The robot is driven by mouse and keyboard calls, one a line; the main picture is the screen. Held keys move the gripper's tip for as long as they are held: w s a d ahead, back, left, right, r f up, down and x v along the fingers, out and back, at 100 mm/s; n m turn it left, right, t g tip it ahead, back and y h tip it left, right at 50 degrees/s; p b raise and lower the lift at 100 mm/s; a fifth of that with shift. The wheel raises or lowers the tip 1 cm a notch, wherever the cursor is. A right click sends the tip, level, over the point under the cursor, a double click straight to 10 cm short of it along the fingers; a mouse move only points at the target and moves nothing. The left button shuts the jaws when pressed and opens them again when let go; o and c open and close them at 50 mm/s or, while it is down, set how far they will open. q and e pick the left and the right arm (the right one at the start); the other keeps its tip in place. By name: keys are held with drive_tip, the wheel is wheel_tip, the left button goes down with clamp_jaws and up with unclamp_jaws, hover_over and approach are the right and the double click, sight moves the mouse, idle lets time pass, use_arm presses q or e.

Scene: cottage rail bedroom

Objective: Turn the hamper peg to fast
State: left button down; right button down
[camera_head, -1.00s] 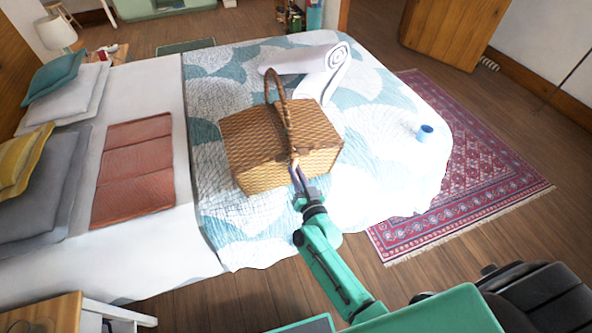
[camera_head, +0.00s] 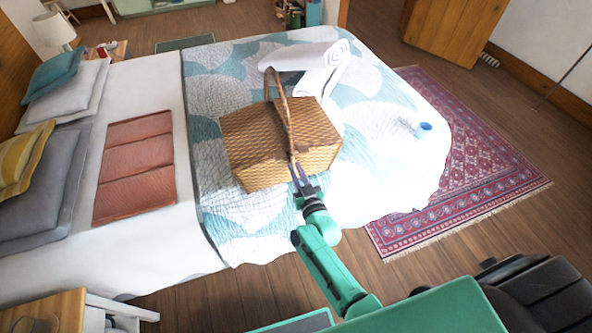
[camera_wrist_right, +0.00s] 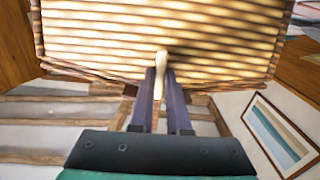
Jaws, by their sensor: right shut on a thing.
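The wicker hamper (camera_head: 265,145) stands on the bed with its handle upright. Its front wall fills the top of the right wrist view (camera_wrist_right: 200,42). The pale wooden peg (camera_wrist_right: 161,62) sticks out of the wicker at the middle of that wall. My right gripper (camera_head: 299,172) reaches the hamper's near side. In the right wrist view its two dark fingers (camera_wrist_right: 160,90) are shut on the peg, one on each side. The peg is too small to make out in the head view. My left gripper is not in view.
The bed has a patterned quilt (camera_head: 225,90). A folded terracotta blanket (camera_head: 135,165) lies to the left. A red rug (camera_head: 480,180) covers floor at right.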

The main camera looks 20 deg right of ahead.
drive_tip(key=c, duration=0.9)
unclamp_jaws()
drive_tip(key=shift+r, duration=0.1)
drive_tip(key=s, duration=0.9)
drive_tip(key=s+d+b, duration=0.1)
drive_tip(key=s, duration=0.4)
drive_tip(key=shift+s, duration=0.25)
